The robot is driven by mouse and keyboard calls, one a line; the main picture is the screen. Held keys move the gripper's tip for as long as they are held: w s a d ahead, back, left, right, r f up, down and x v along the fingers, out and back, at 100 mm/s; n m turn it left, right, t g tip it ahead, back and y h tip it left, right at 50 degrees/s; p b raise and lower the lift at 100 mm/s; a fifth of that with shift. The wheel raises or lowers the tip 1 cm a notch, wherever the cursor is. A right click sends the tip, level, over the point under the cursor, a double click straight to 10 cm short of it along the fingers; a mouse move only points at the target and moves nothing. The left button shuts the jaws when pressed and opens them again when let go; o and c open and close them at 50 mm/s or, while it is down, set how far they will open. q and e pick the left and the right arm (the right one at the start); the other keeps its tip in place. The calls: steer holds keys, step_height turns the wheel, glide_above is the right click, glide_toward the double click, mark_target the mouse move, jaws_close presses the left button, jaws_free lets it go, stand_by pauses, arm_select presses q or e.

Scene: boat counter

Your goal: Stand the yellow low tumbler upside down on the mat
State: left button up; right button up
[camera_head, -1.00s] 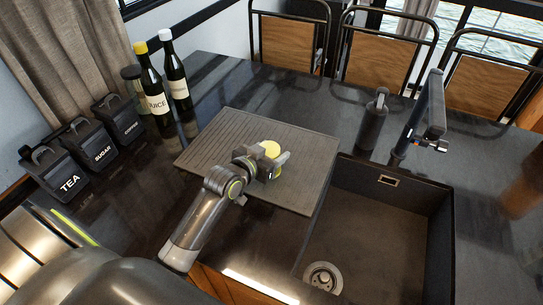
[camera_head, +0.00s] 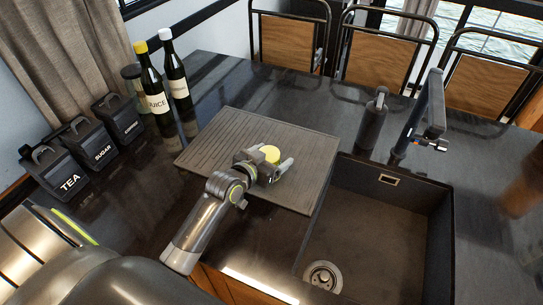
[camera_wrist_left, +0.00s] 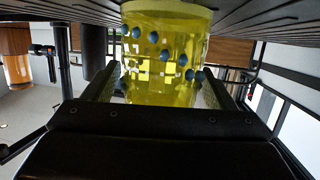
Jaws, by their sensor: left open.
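The yellow low tumbler (camera_head: 271,153) is on the grooved grey mat (camera_head: 225,135), with a flat yellow disc facing up that looks like its base. In the left wrist view the tumbler (camera_wrist_left: 165,50) is see-through yellow with blue dots, and its wider end meets the mat at the top of the picture. My left gripper (camera_head: 268,167) is low over the mat with its fingers on both sides of the tumbler. The jaws are open, and the near side of the tumbler is partly hidden by them. My right gripper is not in view.
The sink (camera_head: 375,230) lies right of the mat, with a tap (camera_head: 425,115) and a dark soap bottle (camera_head: 372,122) behind it. Bottles (camera_head: 153,88) and black canisters (camera_head: 60,175) stand at the left. The mat's left part is clear.

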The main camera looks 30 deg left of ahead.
arm_select(q)
steer(key=shift+s+r, duration=0.15)
steer(key=shift+r, duration=0.1)
steer(key=p+v, duration=0.5)
steer(key=v, duration=0.6)
steer(key=shift+s, duration=0.35)
steer(key=shift+a, duration=0.15)
